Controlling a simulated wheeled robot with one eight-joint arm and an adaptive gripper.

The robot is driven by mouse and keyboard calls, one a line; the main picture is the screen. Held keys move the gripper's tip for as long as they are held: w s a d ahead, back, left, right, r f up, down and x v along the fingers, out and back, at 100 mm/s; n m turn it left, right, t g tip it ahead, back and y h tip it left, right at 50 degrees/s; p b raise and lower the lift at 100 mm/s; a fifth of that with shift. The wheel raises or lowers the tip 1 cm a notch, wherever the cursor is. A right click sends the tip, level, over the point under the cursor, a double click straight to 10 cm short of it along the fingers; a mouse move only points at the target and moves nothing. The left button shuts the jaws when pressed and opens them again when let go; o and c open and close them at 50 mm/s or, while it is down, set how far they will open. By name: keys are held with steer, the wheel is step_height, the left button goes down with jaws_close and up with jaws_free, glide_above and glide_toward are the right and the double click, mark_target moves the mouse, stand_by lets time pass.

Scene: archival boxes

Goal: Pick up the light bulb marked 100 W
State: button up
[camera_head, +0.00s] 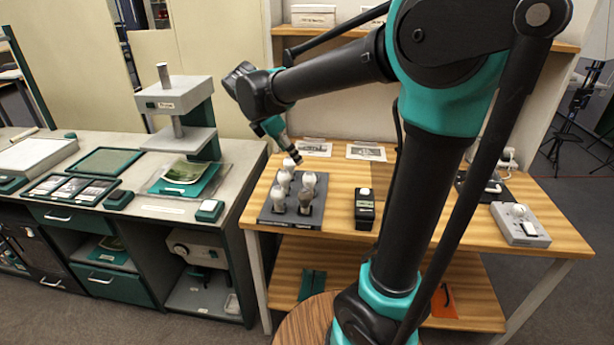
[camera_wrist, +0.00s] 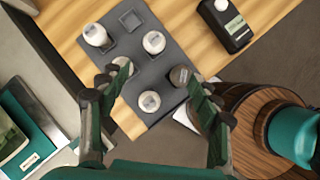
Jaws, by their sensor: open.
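Several light bulbs stand upright in a dark grey tray (camera_head: 291,219), which also shows in the wrist view (camera_wrist: 163,20). In the wrist view there are white bulbs at the upper left (camera_wrist: 95,34), upper middle (camera_wrist: 153,42) and bottom (camera_wrist: 149,101). A pale bulb (camera_wrist: 124,66) is partly hidden by my left finger, and a darker grey-brown bulb (camera_wrist: 180,75) is beside my right finger. The bulb markings are too small to read, so I cannot tell which is 100 W. My gripper (camera_head: 291,157) is open and empty above the tray, its fingers (camera_wrist: 157,78) spread wide.
A black box with a white top piece (camera_head: 364,212) stands right of the tray on the wooden table (camera_head: 335,225). A grey device (camera_head: 519,225) is at the table's right. A grey bench (camera_head: 150,215) with a press stands on the left.

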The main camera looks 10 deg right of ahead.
mark_target(306, 175)
steer(key=shift+n, duration=0.5)
steer(key=x, duration=0.5)
steer(key=w+x, duration=0.1)
steer(key=x, duration=1)
steer(key=shift+w, duration=0.25)
steer(key=c, duration=1.3)
